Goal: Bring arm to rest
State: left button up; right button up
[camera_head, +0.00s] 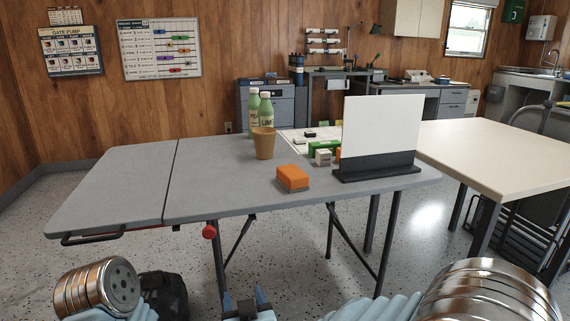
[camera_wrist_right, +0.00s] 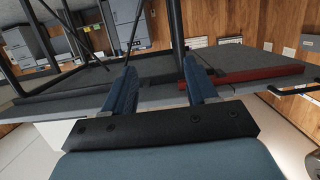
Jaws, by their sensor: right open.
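My right gripper (camera_head: 246,298) is low in the head view, at the bottom edge, in front of the grey folding table (camera_head: 120,180) and below its top. Its two blue fingers stand apart with nothing between them. In the right wrist view the same gripper (camera_wrist_right: 158,78) is open, with the table's edge and legs showing beyond the fingers and no visible contact. Silver and light-blue links of my arms fill the bottom left and bottom right of the head view. My left gripper's fingers do not show.
On the grey table stand two green bottles (camera_head: 265,110), a tan cup (camera_head: 263,143), an orange block (camera_head: 292,178) and a white upright panel (camera_head: 382,125) on a black base. A cream table (camera_head: 505,155) is at right. Speckled floor (camera_head: 120,245) is open at left.

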jog(key=d+f+m+g+h+p, duration=0.1)
jog(key=d+f+g, duration=0.2)
jog(key=d+f, duration=0.55)
jog(key=d+f+m+g+h, duration=0.1)
jog(key=d+f+g, duration=0.3)
jog(key=f, duration=0.7)
jog(key=s+d+f+m+g, duration=0.1)
jog(key=s+d+f+g, duration=0.2)
jog(key=s+f, duration=0.3)
jog(key=s+d+f+m+g+y+p, duration=0.1)
jog(key=s+d+f+m+g, duration=0.1)
jog(key=s+d+f, duration=0.4)
jog(key=s+f+g, duration=0.1)
jog(key=s, duration=0.2)
jog(key=shift+s+d+g+y, duration=0.3)
jog(key=shift+s, duration=0.1)
